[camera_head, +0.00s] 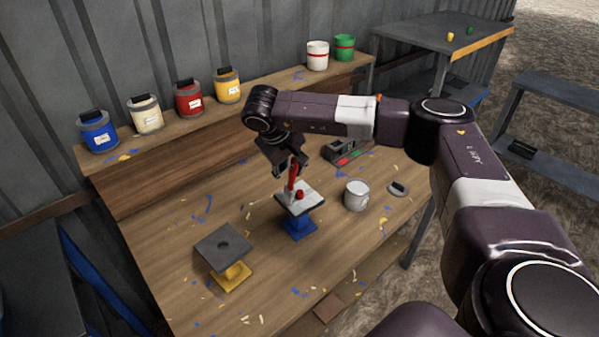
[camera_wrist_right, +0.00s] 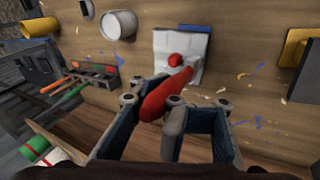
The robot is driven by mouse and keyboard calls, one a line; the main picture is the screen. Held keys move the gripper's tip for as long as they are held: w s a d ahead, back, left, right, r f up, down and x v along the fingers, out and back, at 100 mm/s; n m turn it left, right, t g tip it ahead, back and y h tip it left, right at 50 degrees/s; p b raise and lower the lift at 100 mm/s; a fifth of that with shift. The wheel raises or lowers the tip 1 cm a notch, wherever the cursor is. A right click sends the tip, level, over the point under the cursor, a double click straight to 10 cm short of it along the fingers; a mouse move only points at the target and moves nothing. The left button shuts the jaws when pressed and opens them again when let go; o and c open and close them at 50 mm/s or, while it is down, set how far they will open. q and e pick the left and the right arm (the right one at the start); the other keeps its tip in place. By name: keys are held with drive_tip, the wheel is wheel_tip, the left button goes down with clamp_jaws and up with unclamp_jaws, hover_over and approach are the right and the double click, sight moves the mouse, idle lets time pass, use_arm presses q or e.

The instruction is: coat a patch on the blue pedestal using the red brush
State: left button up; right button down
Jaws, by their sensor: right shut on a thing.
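The blue pedestal (camera_head: 298,226) stands on the workbench with a pale grey-white plate (camera_head: 288,205) on top. A small round red spot or knob (camera_head: 300,195) is on the plate; it also shows in the wrist view (camera_wrist_right: 175,60). My right gripper (camera_head: 291,170) is above the plate, shut on the red handle of the red brush (camera_head: 293,180). In the wrist view the brush (camera_wrist_right: 165,96) slants toward the plate (camera_wrist_right: 190,45), its pale end close to the red spot. I cannot tell whether it touches. My left gripper is out of view.
A yellow pedestal (camera_head: 233,277) with a dark plate stands at the left front. Several paint cans line the back shelf (camera_head: 262,92). Paint flecks dot the bench.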

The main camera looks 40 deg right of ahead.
drive_tip(key=shift+s+p, duration=0.95)
drive_tip(key=shift+s, duration=0.1)
idle(0.7)
wheel_tip(320, 180, up, 5)
drive_tip(key=p, duration=0.3)
drive_tip(key=shift+p, duration=0.3)
drive_tip(key=d, duration=0.8)
drive_tip(key=shift+d+f, duration=0.2)
drive_tip(key=shift+f, duration=0.15)
